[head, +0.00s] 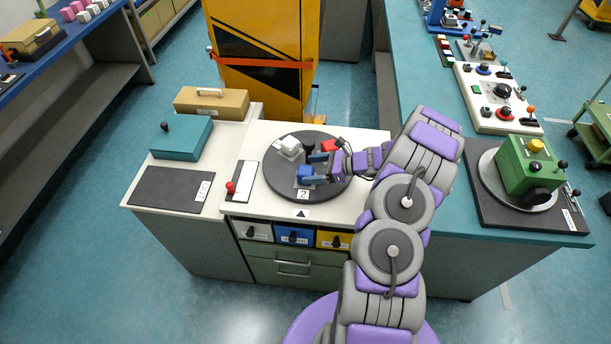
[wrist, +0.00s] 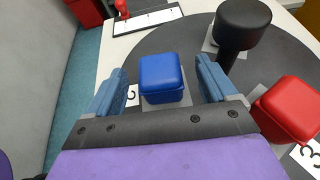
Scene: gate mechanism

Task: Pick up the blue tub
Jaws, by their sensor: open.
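The blue tub (wrist: 163,78) is a small blue box with rounded edges on a grey square of the dark round turntable (wrist: 110,98). In the head view the blue tub (head: 306,178) sits at the front of the turntable (head: 283,184), partly covered by my gripper. My gripper (wrist: 163,85) is open, with one blue finger on each side of the tub and a visible gap on both sides. In the head view my gripper (head: 311,167) is over the turntable's right half. Whether the fingers are down at the tub's height is hard to tell.
A red tub (wrist: 290,108) stands close right of my gripper. A red-knobbed lever (head: 231,188) stands left of the turntable. Coloured drawers (head: 294,235) are below.

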